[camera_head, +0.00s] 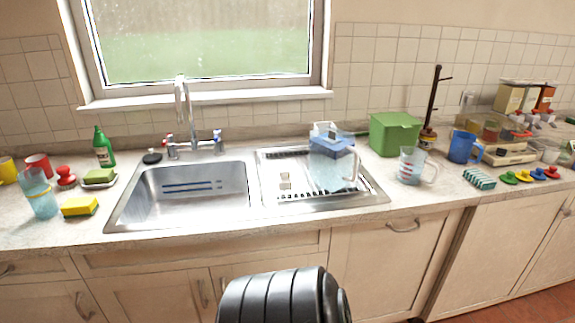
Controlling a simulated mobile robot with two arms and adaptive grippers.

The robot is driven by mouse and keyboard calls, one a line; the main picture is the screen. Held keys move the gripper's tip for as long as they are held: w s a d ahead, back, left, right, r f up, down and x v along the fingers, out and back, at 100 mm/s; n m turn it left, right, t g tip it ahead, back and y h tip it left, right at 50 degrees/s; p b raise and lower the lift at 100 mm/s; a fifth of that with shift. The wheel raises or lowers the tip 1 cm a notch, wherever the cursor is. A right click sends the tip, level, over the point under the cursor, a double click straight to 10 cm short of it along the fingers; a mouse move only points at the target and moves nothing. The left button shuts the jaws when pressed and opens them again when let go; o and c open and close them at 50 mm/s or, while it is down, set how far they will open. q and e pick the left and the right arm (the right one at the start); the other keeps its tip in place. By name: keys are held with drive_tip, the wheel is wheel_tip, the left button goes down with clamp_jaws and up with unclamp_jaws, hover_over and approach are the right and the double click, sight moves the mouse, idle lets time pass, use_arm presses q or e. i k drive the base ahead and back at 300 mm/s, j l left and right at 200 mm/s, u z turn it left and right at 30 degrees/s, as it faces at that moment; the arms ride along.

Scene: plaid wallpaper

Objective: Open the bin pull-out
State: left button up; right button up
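A tall cream cabinet front (385,268) right of the sink cabinet has a horizontal bow handle (403,227) near its top edge. It looks like the bin pull-out, but no label or bin shows to confirm this. The front sits shut, flush under the worktop. Its lower part is cut off by the picture edge. Neither of my grippers is in view. A black rounded part of my own body fills the bottom middle and hides part of the cabinet fronts below the sink.
The worktop above holds a steel sink (140,212), a water filter jug (333,165), a green box (394,134) and a measuring jug (410,166). Cabinet doors (180,290) below the sink are shut.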

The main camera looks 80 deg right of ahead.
sight(388, 271)
drive_tip(key=z, duration=3.55)
